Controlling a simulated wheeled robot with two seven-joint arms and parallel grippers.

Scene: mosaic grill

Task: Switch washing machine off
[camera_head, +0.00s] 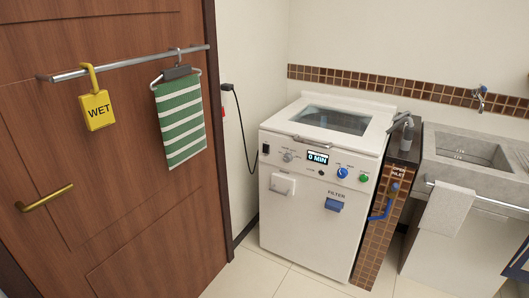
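The white washing machine (300,214) stands against the back wall, with its windowed lid (333,119) closed. Its front panel has a lit display (318,157) reading "0 MIN". To the right of the display are a blue knob (342,172) and a green button (364,178). A grey knob (288,156) sits left of the display, and a small black switch (266,149) is at the panel's left end. Its exact position is too small to tell. Neither of my grippers is in view.
A brown door (120,215) with a rail (130,63), a yellow "WET" tag (97,110) and a green striped towel (181,122) is at left. A tiled pillar (377,236) and stone sink (450,179) stand right of the machine. The floor (287,277) in front is clear.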

